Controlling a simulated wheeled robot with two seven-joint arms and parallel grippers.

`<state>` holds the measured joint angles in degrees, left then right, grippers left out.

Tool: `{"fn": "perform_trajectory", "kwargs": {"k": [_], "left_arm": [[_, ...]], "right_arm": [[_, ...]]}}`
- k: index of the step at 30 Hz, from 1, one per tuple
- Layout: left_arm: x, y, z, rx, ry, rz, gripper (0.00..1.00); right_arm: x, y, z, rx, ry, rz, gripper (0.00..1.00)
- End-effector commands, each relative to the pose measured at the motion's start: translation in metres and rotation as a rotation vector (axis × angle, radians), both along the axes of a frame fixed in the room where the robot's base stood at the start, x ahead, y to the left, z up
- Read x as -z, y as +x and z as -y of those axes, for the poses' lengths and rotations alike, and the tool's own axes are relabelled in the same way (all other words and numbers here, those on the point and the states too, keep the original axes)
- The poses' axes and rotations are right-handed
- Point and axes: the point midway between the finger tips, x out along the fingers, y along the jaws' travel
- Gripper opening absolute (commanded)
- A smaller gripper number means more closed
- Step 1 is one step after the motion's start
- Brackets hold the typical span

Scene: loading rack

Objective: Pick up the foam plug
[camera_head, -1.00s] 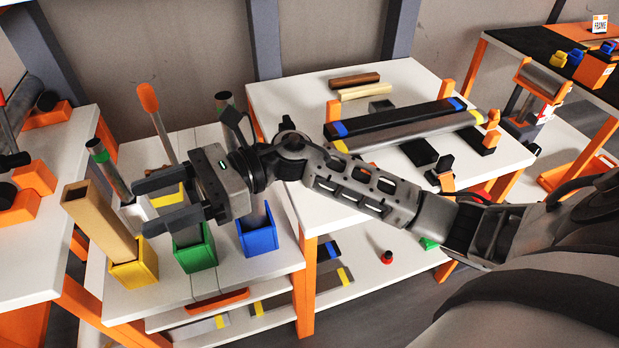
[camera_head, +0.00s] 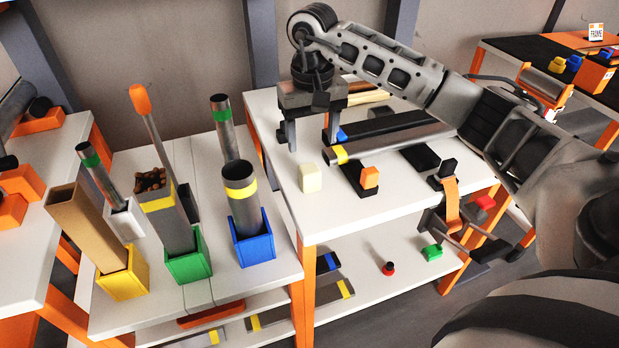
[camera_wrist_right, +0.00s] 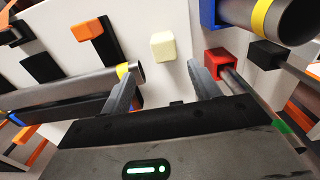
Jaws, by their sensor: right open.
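The foam plug looks to be the small cream block (camera_head: 310,178), upright on the white table near its left edge. In the right wrist view the cream block (camera_wrist_right: 163,46) lies just beyond the fingertips, between their lines. My right gripper (camera_head: 311,145) is open and empty, pointing down above and slightly behind the block. Its two fingers also show in the right wrist view (camera_wrist_right: 164,70), apart, with nothing between them. The block is fully visible and untouched. My left gripper is not in view.
A grey tube (camera_head: 390,143) with a yellow band lies right of the block. A black base with an orange block (camera_head: 369,178) stands nearby. Left are yellow (camera_head: 123,279), green (camera_head: 188,264) and blue (camera_head: 251,244) bins holding upright tubes.

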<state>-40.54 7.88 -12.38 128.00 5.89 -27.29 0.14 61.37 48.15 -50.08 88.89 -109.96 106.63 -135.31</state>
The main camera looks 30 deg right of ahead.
Motion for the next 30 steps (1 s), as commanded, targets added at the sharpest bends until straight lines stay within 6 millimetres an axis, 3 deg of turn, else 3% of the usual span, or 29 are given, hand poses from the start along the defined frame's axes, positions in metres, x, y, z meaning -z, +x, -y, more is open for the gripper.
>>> {"fn": "perform_trajectory", "kwargs": {"k": [3,11,19,29,30], "left_arm": [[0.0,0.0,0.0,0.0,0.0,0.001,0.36],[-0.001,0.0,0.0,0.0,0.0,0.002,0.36],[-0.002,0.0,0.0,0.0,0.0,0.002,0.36],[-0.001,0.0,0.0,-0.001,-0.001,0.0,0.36],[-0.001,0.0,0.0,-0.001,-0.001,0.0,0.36]], "right_arm": [[0.021,0.0,-0.001,0.0,0.002,-0.003,0.62],[0.04,-0.001,-0.003,0.0,0.003,-0.001,0.62],[0.078,-0.003,-0.009,0.001,0.003,-0.001,0.62],[0.085,-0.003,-0.008,0.0,0.004,0.002,0.62],[0.085,-0.002,-0.008,0.0,0.004,0.002,0.51]]}}
